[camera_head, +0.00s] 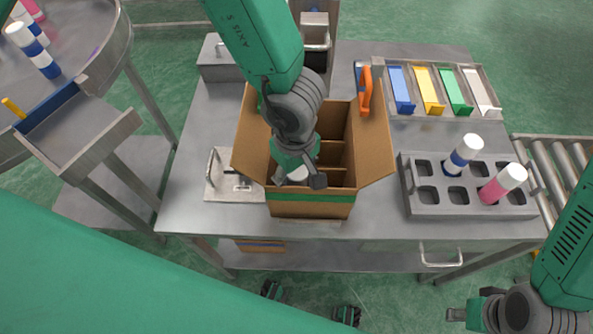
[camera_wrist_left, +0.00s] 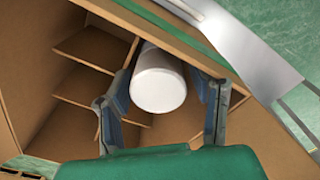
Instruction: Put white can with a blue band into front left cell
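A white can (camera_wrist_left: 158,85) stands between the two fingers of my left gripper (camera_wrist_left: 165,90), inside the open cardboard box (camera_head: 310,204). In the head view its white top (camera_head: 298,174) shows at the box's front left, under the gripper (camera_head: 298,180). Its side is mostly hidden, so I see no blue band on it. The fingers lie close on either side of it; I cannot tell whether they press on it. Box dividers (camera_wrist_left: 85,48) show beside it. My right gripper (camera_head: 470,313) is at the lower right, away from the box, its opening unclear.
A grey rack (camera_head: 430,205) on the right holds a blue-banded white can (camera_head: 463,154) and a pink can (camera_head: 503,184). Coloured bins (camera_head: 428,90) lie behind it. An orange-handled tool (camera_head: 366,90) stands by the box's back right. A metal fixture (camera_head: 225,180) is left of the box.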

